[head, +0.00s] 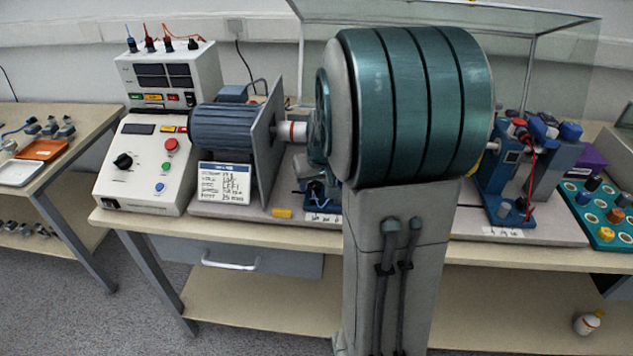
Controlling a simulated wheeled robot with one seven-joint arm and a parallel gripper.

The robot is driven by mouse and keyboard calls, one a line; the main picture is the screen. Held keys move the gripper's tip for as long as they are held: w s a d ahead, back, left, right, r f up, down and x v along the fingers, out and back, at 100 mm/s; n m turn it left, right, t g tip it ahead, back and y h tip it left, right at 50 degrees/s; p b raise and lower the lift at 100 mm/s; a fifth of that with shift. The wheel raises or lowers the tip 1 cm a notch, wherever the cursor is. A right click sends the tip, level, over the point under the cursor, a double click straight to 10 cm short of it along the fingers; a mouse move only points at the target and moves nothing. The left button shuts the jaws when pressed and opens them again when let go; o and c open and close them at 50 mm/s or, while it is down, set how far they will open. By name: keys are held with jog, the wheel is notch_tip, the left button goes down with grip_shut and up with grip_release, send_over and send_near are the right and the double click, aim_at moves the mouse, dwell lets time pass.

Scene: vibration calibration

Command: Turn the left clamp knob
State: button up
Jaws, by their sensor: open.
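A test rig stands on the bench, with a blue-grey ribbed motor (228,128) on the left and a shaft (291,131) running right from its upright plate. A dark blue part (318,193), perhaps of the left support, shows low behind a large teal and grey body that hides the middle of the rig. On the right, a blue support (493,185) carries red and blue fittings on top, with small knobs (503,209) near its base. I cannot tell which piece is the left clamp knob; it may be hidden. My gripper is not in view.
A control box (140,160) with a black dial, a red button and small coloured buttons stands at the left. A label card (224,183) stands before the motor. A green tray (607,228) of knobs lies right. A clear cover (565,70) rises behind. A bottle (588,322) is on the lower shelf.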

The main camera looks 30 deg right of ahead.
jog(key=c, duration=1)
jog(key=shift+r+m+p, duration=0.1)
jog(key=shift+m+p, duration=0.2)
jog(key=shift+p, duration=0.35)
jog(key=p, duration=0.1)
jog(key=m+p, duration=0.1)
jog(key=shift+a+r+m+g+h+p, duration=0.15)
jog(key=shift+m+g+h+p, duration=0.15)
jog(key=shift+h+p, duration=0.1)
jog(key=m+p, duration=0.1)
jog(key=m+h+p, duration=0.1)
jog(key=m+p, duration=0.1)
jog(key=shift+w+a+g, duration=0.15)
jog(key=shift+g, duration=0.15)
jog(key=m+p, duration=0.2)
jog(key=m+g+h+p, duration=0.1)
jog(key=m+p, duration=0.1)
jog(key=m, duration=0.1)
jog(key=shift+w+h, duration=0.2)
jog(key=shift+h, duration=0.1)
jog(key=shift+w+a+f+m+g+p, duration=0.15)
jog(key=shift+m+g+p, duration=0.25)
jog(key=shift+m+p, duration=0.35)
jog(key=shift+s+d+f+m+g+p, duration=0.1)
jog(key=shift+m+g+p, duration=0.3)
jog(key=shift+m, duration=0.55)
